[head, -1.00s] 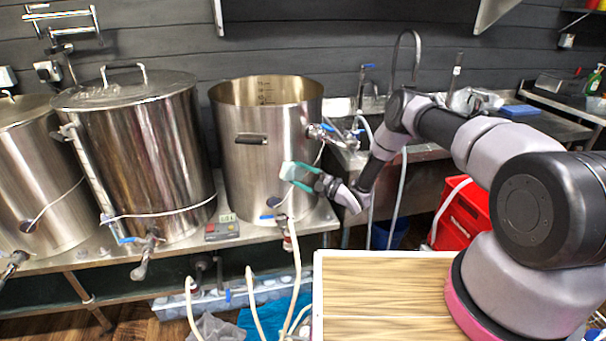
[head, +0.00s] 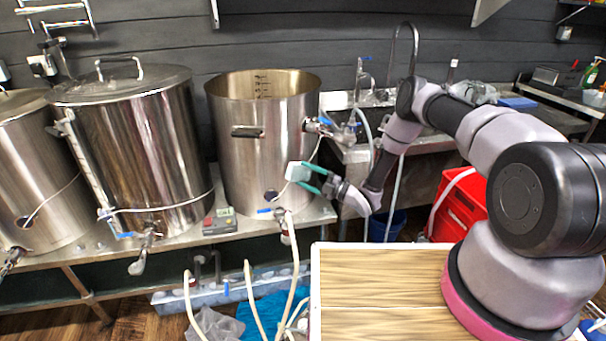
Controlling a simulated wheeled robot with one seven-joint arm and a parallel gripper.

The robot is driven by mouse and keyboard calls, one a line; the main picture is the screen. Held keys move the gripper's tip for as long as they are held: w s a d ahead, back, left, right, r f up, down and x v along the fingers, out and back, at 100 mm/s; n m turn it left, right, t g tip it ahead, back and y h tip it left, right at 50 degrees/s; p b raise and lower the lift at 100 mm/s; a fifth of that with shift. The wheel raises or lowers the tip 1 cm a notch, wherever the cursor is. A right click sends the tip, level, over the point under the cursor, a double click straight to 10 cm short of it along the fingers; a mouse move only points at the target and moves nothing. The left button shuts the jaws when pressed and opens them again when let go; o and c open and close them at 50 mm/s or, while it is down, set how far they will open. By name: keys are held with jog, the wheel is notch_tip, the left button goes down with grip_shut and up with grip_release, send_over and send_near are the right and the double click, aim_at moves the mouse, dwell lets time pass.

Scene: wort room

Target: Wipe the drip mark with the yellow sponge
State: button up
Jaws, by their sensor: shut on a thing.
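My gripper (head: 303,176) has green fingers and is shut on a small pale block (head: 295,171). The block looks whitish to grey here, not clearly yellow, so I cannot confirm it is the sponge. The gripper holds it in front of the lower right side of the open steel kettle (head: 240,165). I cannot tell whether the block touches the kettle wall. No drip mark can be made out; it may be hidden behind the block or gripper.
The kettle's upper tap (head: 330,128) and lower blue-handled valve (head: 278,212) with a hose are close to the gripper. A lidded kettle (head: 150,150) stands left. A small device (head: 220,221) sits on the steel bench. A red crate (head: 458,208) is right, below the sink.

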jog(key=shift+s+d, duration=0.1)
jog(key=shift+s+d, duration=0.8)
jog(key=shift+s, duration=0.3)
